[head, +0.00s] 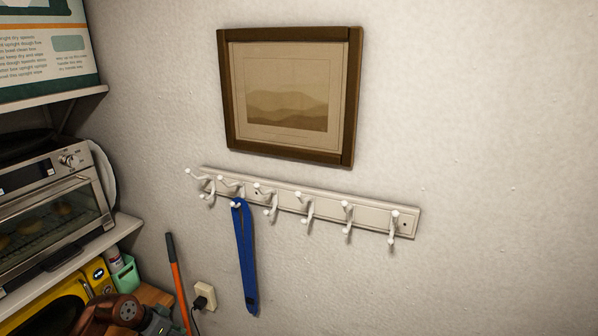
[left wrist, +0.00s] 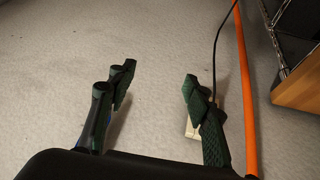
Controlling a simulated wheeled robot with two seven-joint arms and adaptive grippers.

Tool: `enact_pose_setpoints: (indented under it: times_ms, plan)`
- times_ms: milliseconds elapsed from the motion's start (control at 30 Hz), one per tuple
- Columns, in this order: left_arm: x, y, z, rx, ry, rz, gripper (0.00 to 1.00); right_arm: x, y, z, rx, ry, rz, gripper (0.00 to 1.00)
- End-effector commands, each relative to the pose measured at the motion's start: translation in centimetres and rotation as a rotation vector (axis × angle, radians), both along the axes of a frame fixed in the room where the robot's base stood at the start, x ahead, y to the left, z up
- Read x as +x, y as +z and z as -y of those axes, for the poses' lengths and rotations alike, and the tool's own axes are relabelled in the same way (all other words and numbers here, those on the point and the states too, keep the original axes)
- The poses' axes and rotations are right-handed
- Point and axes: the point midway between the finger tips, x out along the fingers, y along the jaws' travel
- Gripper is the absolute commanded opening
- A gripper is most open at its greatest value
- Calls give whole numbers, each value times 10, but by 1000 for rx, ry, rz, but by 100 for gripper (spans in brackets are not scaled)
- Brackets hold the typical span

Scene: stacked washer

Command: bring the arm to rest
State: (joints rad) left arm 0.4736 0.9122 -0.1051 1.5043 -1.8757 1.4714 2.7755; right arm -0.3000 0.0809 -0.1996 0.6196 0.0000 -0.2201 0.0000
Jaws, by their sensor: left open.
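My left gripper (left wrist: 157,78) shows in the left wrist view with its dark green fingers spread apart and nothing between them. The wall lies beyond the gap. In the head view only a brown-red and grey part of my left arm (head: 112,314) shows at the bottom left edge, below the shelf and in front of the wall corner; the fingers are not clear there. A blue strap (head: 246,262) hangs from a hook on the white hook rail (head: 325,206), apart from my arm. A bit of blue (left wrist: 88,130) behind the left finger in the wrist view is probably that strap. My right gripper is in neither view.
An orange pole (head: 177,278) leans by the wall next to a plugged outlet (head: 204,295). A toaster oven (head: 50,210) sits on a shelf at left, above a yellow appliance (head: 55,308). A framed picture (head: 357,95) hangs above the rail. The right side is bare wall.

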Motion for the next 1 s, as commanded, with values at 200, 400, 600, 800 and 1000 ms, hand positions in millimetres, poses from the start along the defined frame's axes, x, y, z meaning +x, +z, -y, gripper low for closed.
enact_pose_setpoints:
  times_ms: [200,400,600,800,1000]
  plan:
    - [3,-50,39,-183,-131,85,46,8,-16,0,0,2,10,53]
    - [13,-111,67,-397,-175,273,46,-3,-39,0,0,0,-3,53]
    - [22,-229,41,-486,17,538,46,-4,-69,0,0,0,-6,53]
    - [-5,-356,-13,-351,251,615,46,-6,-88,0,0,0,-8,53]
    - [-70,-479,-51,-170,412,545,46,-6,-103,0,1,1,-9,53]
